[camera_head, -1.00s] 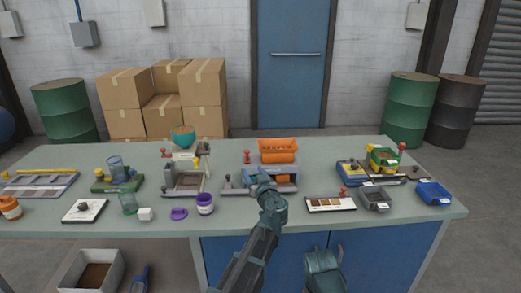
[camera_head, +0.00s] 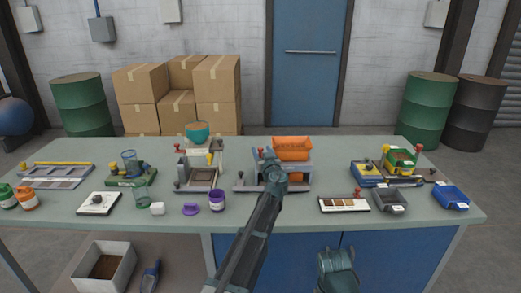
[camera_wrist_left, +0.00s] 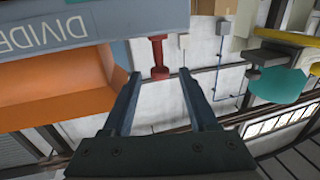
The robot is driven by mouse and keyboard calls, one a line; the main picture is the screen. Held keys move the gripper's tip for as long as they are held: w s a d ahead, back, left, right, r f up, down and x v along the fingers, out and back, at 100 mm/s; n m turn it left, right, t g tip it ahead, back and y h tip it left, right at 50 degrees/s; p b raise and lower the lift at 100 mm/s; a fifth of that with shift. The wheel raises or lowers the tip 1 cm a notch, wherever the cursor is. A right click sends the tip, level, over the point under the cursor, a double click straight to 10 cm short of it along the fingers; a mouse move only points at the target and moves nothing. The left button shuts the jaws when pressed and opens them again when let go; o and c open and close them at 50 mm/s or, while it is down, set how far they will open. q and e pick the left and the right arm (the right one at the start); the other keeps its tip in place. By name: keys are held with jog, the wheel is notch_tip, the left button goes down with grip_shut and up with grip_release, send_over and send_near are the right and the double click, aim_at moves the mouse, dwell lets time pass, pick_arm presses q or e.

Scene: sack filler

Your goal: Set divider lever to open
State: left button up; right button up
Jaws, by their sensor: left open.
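The divider (camera_head: 297,187) is a grey-blue device with an orange hopper on top (camera_head: 292,143), near the middle of the bench. In the left wrist view its labelled bar (camera_wrist_left: 60,32) shows upside down, above the orange hopper (camera_wrist_left: 70,88). A red lever with a round knob (camera_wrist_left: 158,57) shows there, at the gap between the fingertips. My left gripper (camera_wrist_left: 160,76) is open, with one finger on each side of the knob in the picture; contact cannot be told.
A stand with a teal bowl (camera_head: 197,132) is just left of the divider. A purple jar (camera_head: 217,199) and a sample card (camera_head: 344,204) lie nearer the bench front. A yellow-and-blue device (camera_head: 370,172) and a blue tray (camera_head: 450,197) are at the right.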

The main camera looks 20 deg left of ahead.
pick_arm(q)
jog(key=shift+x, duration=1.1)
jog(key=shift+c, duration=0.2)
grip_shut()
